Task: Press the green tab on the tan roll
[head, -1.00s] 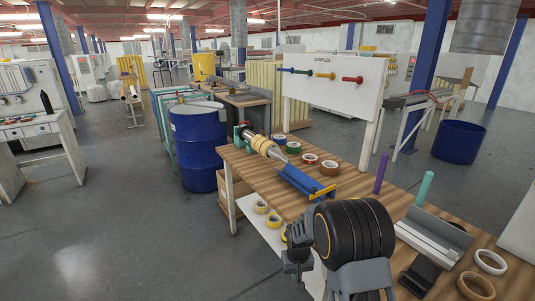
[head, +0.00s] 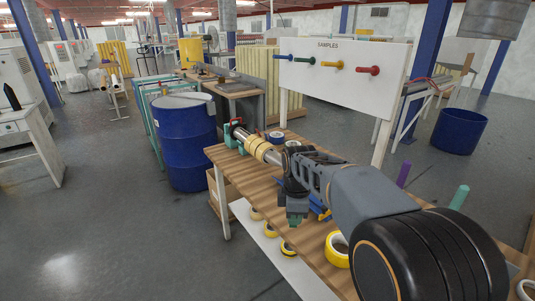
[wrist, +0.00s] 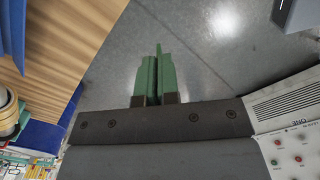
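Tan rolls (head: 262,150) sit side by side on a metal spindle at the far left end of the wooden table. Part of a roll on the spindle also shows at the left edge of the wrist view (wrist: 8,112). I cannot make out a green tab on them. My gripper (head: 295,219) hangs in front of the table's front edge, apart from the rolls and to their right and nearer. In the wrist view its two green fingers (wrist: 157,75) are together with nothing between them, over the grey floor.
The wooden table (head: 240,177) runs from the spindle toward me. My arm hides much of its top, including most of a blue part (head: 318,205). A blue barrel (head: 187,145) stands left of the table.

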